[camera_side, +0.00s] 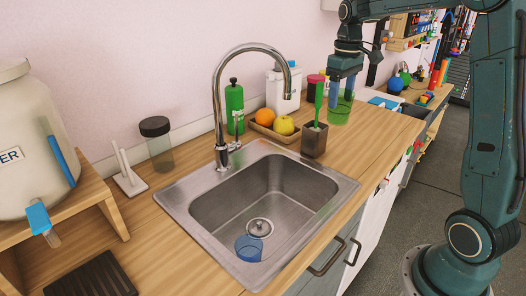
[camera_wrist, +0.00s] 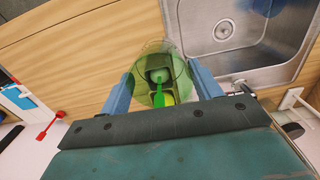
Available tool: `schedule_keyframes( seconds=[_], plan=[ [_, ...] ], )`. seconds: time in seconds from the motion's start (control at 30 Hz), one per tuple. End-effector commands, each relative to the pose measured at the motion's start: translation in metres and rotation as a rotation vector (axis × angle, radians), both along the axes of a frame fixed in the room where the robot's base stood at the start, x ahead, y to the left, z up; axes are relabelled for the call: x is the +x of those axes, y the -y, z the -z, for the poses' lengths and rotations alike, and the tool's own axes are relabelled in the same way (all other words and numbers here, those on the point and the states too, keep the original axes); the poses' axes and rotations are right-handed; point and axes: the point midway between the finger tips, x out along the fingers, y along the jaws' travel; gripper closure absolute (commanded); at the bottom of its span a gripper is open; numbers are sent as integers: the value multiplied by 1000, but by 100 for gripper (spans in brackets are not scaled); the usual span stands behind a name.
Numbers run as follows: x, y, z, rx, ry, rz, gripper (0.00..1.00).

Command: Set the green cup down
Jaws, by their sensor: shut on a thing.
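The green cup (camera_side: 341,112) is see-through and sits between the blue fingers of my gripper (camera_side: 342,92), right of the sink and over the wooden counter. My gripper points down and is shut on the cup. In the wrist view the cup (camera_wrist: 160,50) shows between the two fingers (camera_wrist: 160,92); a green brush shows through it. I cannot tell whether the cup's base touches the counter.
The brown brush holder (camera_side: 314,140) with the green brush stands just left of the cup. A tray (camera_side: 262,131) of fruit and a green bottle (camera_side: 235,108) are behind the sink (camera_side: 330,194). A blue cup (camera_side: 248,248) lies in the basin. Bare counter (camera_side: 365,140) is in front.

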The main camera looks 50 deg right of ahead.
Motion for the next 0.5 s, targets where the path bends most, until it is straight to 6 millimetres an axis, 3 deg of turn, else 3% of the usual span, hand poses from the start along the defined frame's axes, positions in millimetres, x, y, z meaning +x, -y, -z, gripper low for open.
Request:
schedule_keyframes(
  seconds=[0.3, 0.5],
  plan=[
    [13, -81, 65, 2, -5, -17, 59],
    [11, -114, 90, 1, -2, -18, 59]
  ],
)
